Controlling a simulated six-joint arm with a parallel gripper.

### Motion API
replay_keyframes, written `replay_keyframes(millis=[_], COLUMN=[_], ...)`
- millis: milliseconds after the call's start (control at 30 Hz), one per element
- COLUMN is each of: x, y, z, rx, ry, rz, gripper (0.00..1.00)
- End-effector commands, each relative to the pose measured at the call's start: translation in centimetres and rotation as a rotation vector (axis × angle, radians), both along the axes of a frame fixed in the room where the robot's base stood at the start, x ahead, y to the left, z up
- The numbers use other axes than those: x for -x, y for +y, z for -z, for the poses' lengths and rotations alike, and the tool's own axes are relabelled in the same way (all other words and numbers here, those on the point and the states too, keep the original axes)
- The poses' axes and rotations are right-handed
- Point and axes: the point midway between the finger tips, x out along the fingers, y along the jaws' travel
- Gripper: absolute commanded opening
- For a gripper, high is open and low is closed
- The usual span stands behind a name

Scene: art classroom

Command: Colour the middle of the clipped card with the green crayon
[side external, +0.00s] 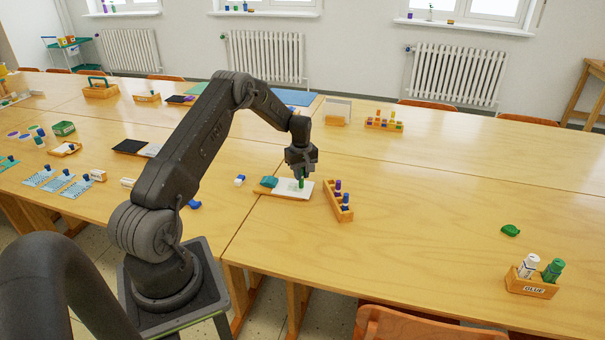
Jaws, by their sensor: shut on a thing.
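A white card (285,190) lies on a small wooden board near the front edge of the table, with a teal clip or block (269,182) at its left end. My gripper (301,175) is above the right part of the card and is shut on the green crayon (301,184). The crayon hangs roughly upright below the jaws, its lower end at or just over the card; I cannot tell whether it touches. Any mark on the card is too small to make out.
A wooden holder (338,207) with dark and purple pieces stands just right of the card. A small blue-and-white item (240,181) lies to the left. A glue holder (531,285) and a green item (511,230) are far right. The table between is clear.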

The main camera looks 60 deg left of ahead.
Motion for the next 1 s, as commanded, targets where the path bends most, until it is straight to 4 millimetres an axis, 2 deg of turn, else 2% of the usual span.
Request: replay_keyframes(millis=[567,700,1000], x=[4.1,3.9,3.8], y=[3.7,3.5,3.5], z=[0.0,-2.3,-4.8], rx=[0.0,-0.003,-0.001], ry=[0.002,-0.001,0.0], rz=[-0.002,0.0,0.0], gripper=[0.0,0.0,0.0])
